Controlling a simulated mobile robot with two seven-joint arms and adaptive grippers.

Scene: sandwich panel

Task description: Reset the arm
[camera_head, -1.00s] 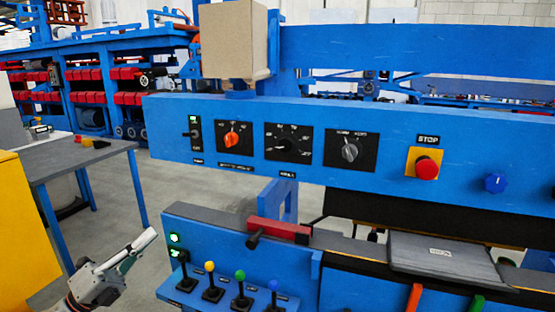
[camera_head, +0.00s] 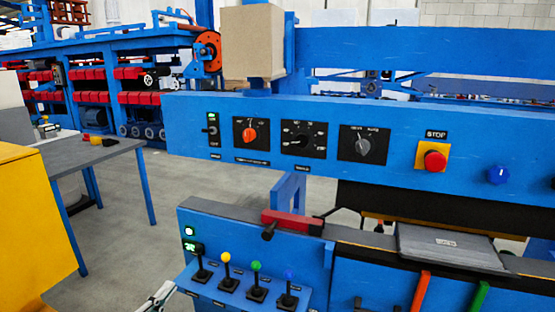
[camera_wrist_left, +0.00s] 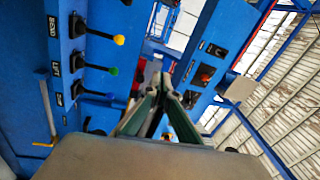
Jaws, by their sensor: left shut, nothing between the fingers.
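My left gripper (camera_head: 157,298) shows only as a small piece at the bottom edge in the head view, left of the lever panel (camera_head: 219,286). In the left wrist view its fingers (camera_wrist_left: 162,82) come together at the tips, shut and empty. In that view, levers with yellow (camera_wrist_left: 119,40), green (camera_wrist_left: 113,71) and blue knobs lie to the left of the fingers. The fingers appear apart from the levers. My right gripper is in neither view.
The blue upper panel carries an orange knob (camera_head: 249,134), two dark dials, a red stop button (camera_head: 435,160) and a blue knob (camera_head: 498,175). A red handle (camera_head: 291,222) sits on the lower console.

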